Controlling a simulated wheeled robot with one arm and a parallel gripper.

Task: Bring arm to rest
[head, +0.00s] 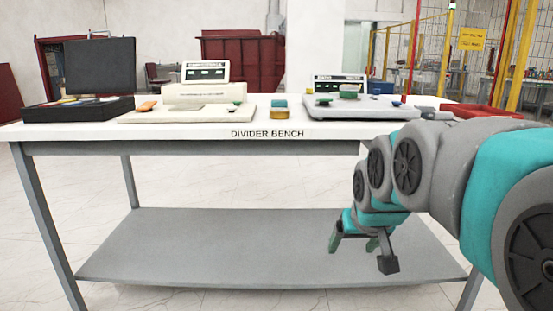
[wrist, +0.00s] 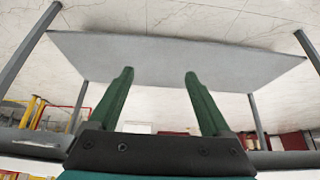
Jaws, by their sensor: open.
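My gripper (head: 353,243) hangs at the lower right in the head view, in front of the bench and below the level of its top. Its two green fingers stand apart with nothing between them. In the wrist view my gripper (wrist: 159,80) shows the same open fingers, with the grey lower shelf (wrist: 160,58) of the bench beyond them. My teal and grey arm comes in from the right and bends down to the gripper.
The white bench top (head: 200,131) carries a black open case (head: 78,108), instruments with displays (head: 206,72), a yellow and teal piece (head: 279,109) and a red tray (head: 492,118). The lower shelf is bare. A yellow fence (head: 402,50) stands behind at right.

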